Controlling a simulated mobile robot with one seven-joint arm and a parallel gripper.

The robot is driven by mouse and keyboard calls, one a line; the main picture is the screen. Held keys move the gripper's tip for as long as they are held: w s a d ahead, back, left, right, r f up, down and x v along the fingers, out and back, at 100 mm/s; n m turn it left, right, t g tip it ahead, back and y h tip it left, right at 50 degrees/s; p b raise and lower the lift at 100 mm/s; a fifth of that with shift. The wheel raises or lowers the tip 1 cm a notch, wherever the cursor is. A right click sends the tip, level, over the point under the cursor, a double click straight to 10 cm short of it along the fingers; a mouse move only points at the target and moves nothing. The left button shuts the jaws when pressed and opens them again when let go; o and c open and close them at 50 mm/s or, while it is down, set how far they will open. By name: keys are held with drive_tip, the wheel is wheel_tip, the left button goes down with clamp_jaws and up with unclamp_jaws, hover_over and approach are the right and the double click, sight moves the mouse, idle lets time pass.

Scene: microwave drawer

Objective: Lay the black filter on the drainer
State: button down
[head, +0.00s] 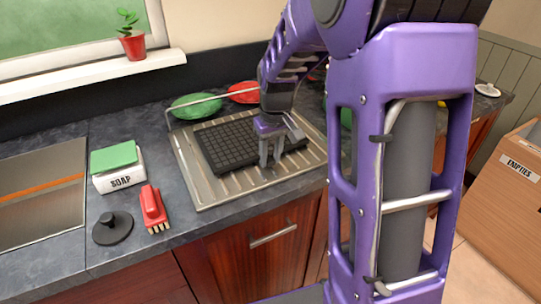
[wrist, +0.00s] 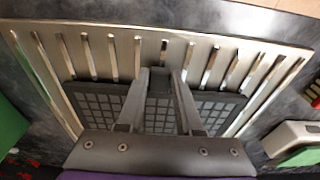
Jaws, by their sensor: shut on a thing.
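The black filter (head: 225,144) is a flat, dark square with a grid of cells. It lies over the ribbed metal drainer (head: 204,193), within its outline in the head view; I cannot tell whether its whole underside touches. My gripper (head: 270,162) is at the filter's right front part, fingers pointing down, shut on it. In the wrist view the gripper (wrist: 160,72) reaches over the filter (wrist: 98,104) near its edge, with the drainer's ribs (wrist: 113,60) beyond. My gripper hides part of the filter.
A green plate (head: 196,104) and a red plate (head: 243,92) stand behind the drainer. A soap box with green sponge (head: 117,168), red brush (head: 154,208) and black plug (head: 112,229) lie to its left, beside the sink (head: 40,200). A potted plant (head: 132,43) is on the sill.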

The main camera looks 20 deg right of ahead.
drive_tip(key=c, duration=0.6)
unclamp_jaws()
drive_tip(key=r, duration=0.4)
drive_tip(key=s+r+p, duration=0.1)
drive_tip(key=r, duration=0.7)
drive_tip(key=shift+s+d+p, duration=0.15)
drive_tip(key=shift+s+p, duration=0.15)
